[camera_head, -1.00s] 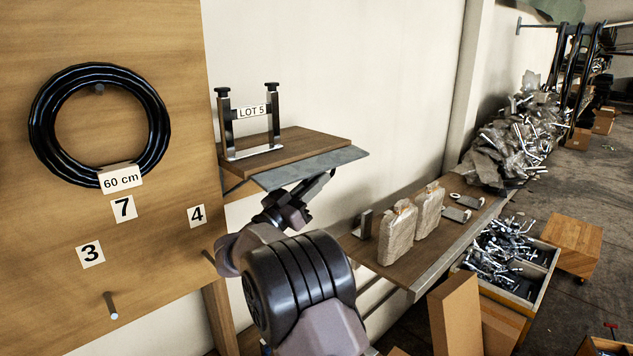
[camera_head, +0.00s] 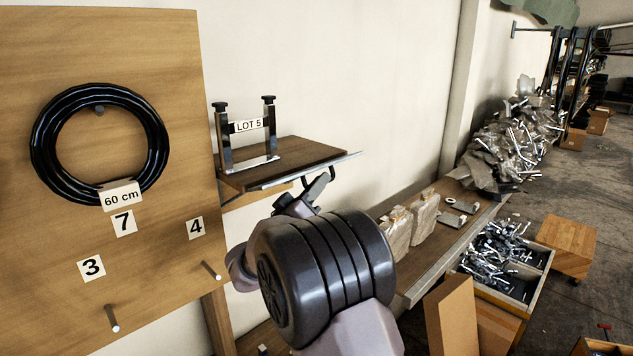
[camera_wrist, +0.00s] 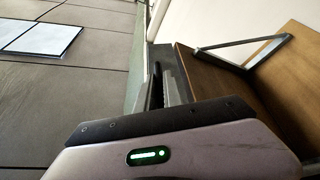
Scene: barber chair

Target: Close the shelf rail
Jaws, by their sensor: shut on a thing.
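The shelf (camera_head: 270,158) is a brown wooden board on the wall beside the pegboard. Its metal rail (camera_head: 312,171) runs along the front edge and shows as a thin pale strip, seen nearly edge-on. My gripper (camera_head: 322,182) is at the rail's right half, just below and in front of the shelf edge. In the wrist view my gripper (camera_wrist: 163,90) is shut on the rail, beside the wooden shelf (camera_wrist: 230,75). The exact contact is small and partly hidden by my wrist. A metal stand (camera_head: 248,165) with a "LOT 5" label stands on the shelf.
The pegboard (camera_head: 60,230) with a black coil (camera_head: 45,150) and protruding pegs is close on the left. A lower bench (camera_head: 440,240) with wrapped packages (camera_head: 426,218) lies to the right. Cardboard (camera_head: 452,310) and a parts bin (camera_head: 545,262) stand beside it.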

